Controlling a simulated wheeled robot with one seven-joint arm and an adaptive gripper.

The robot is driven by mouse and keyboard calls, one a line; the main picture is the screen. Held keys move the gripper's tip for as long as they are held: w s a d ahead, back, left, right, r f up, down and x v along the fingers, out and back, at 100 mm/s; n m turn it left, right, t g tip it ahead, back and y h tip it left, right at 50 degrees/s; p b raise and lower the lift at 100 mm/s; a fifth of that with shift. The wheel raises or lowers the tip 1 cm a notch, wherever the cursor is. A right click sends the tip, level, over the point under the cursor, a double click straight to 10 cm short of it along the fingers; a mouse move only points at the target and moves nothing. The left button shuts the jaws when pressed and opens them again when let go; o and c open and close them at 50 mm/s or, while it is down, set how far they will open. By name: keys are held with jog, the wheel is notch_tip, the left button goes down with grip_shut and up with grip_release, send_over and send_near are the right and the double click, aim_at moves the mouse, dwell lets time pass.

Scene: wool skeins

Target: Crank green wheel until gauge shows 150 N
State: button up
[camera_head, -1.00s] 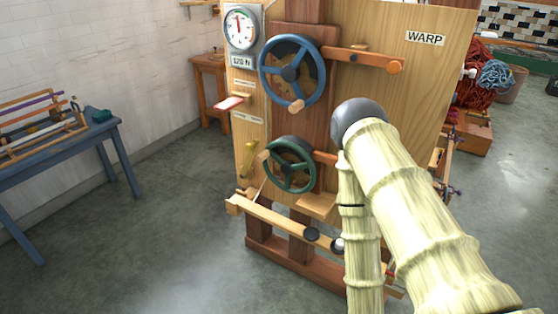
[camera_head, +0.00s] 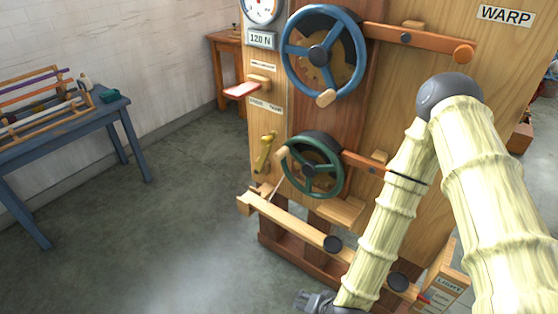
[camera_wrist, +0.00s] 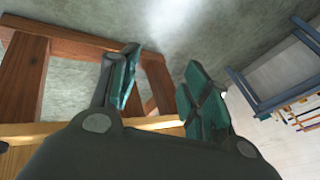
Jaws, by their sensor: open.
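A blue wheel (camera_head: 325,54) with its own knob sits above the green one. A wooden beam (camera_head: 300,232) juts out below. A blue table (camera_head: 62,145) stands left; the floor between is clear.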

jog(key=w+a+r+m+t+y+b, duration=0.1)
jog(key=w+a+r+m+t, duration=0.2)
jog(key=w+r, duration=0.4)
jog(key=w+a+r+m+t+b, duration=0.1)
jog(key=w+a+r+m+t, duration=0.25)
jog(key=w, duration=0.55)
jog(key=m+t+h+b, duration=0.1)
jog(key=m+t+h, duration=0.1)
jog(key=m+t, duration=0.3)
send_near(281, 159)
jog(key=w, duration=0.2)
jog(key=shift+n, duration=0.35)
jog(key=w, duration=0.3)
jog(key=w+a, duration=0.1)
jog(key=w, duration=0.2)
jog(key=w+p, duration=0.1)
jog(key=w, duration=0.3)
jog(key=shift+a+f, duration=0.2)
jog(key=shift+a, duration=0.1)
jog(key=shift+c, duration=0.5)
grip_shut()
